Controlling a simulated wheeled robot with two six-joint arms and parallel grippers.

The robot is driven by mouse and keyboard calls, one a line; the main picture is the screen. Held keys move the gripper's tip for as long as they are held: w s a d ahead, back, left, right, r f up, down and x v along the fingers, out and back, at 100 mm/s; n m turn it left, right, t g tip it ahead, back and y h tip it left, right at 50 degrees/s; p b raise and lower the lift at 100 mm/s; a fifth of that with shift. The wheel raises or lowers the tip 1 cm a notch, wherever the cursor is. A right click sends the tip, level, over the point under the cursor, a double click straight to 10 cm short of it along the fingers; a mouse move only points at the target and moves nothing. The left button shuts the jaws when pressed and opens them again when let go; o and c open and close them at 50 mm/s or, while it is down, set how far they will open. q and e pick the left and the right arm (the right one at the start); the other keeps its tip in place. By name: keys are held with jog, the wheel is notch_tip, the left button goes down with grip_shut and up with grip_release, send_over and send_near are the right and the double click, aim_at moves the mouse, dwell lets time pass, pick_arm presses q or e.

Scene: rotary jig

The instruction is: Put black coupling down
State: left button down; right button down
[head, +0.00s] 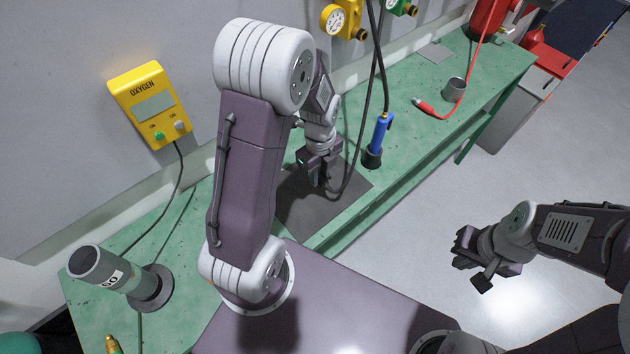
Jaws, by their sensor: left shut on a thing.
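My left gripper (322,176) is low over a dark grey mat (297,208) on the green bench. It is shut on the black coupling, which is small, dark and hard to tell from the fingers. A black hose (352,172) hangs from above and curves in to the gripper's fingertips. I cannot tell whether the coupling touches the mat. My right gripper (470,272) is open and empty over the grey floor, well away from the bench.
A blue torch (380,132) stands in a black holder just right of the mat. A grey cup (453,90) and a red hose (470,75) are farther along the green bench (420,140). A grey tube (110,273) stands front left. A yellow oxygen box (149,105) is on the wall.

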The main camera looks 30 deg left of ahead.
aim_at(316, 190)
pick_arm(q)
jog(key=shift+a+f, duration=0.3)
jog(key=shift+a, duration=0.25)
jog(key=shift+s+d+f, duration=0.15)
jog(key=shift+s+d, duration=0.1)
jog(key=shift+d, duration=0.1)
notch_tip(316, 190, down, 4)
jog(key=shift+a+r, duration=0.1)
jog(key=shift+r, duration=0.1)
jog(key=shift+w+a, duration=0.1)
jog(key=shift+w, duration=0.05)
jog(key=shift+d+f, duration=0.15)
jog(key=shift+d, duration=0.05)
jog(key=c, duration=1.4)
grip_release()
jog(key=shift+o, duration=1.1)
jog(key=shift+a, duration=0.1)
